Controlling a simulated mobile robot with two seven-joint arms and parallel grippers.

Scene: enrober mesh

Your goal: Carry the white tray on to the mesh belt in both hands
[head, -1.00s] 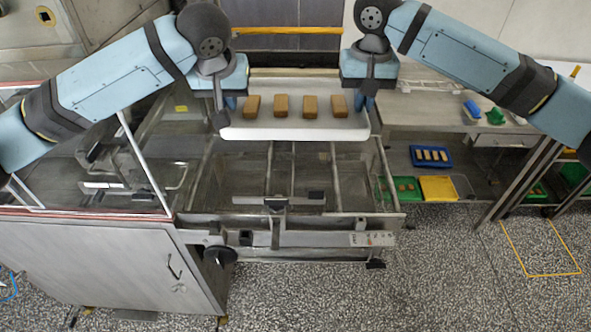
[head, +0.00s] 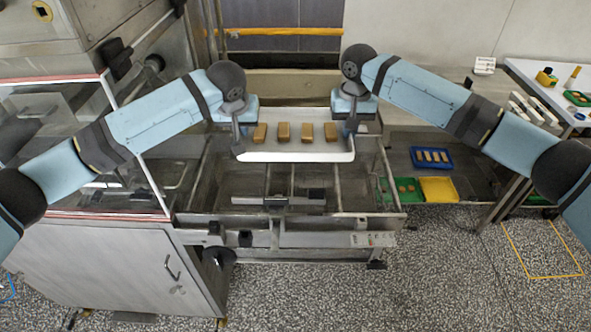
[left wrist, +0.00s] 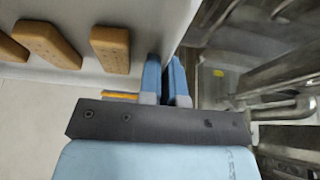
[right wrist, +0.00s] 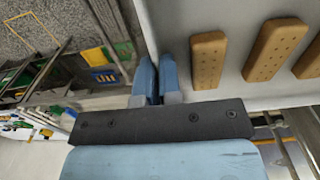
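The white tray (head: 295,155) carries several tan biscuits (head: 283,131) in a row and looks about level. It is held over the mesh belt (head: 250,188) and its metal frame; I cannot tell whether it touches them. My left gripper (head: 238,140) is shut on the tray's left wall, which shows between its fingers (left wrist: 167,85) in the left wrist view. My right gripper (head: 351,132) is shut on the tray's right wall, also seen between its fingers (right wrist: 157,82) in the right wrist view. The tray hides the far part of the belt.
A clear-sided machine housing (head: 110,150) stands left of the belt. A control strip (head: 368,239) is on the front frame. To the right are a blue tray (head: 431,158), a yellow tray (head: 438,190) and a white table (head: 540,75) with small items. The front floor is clear.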

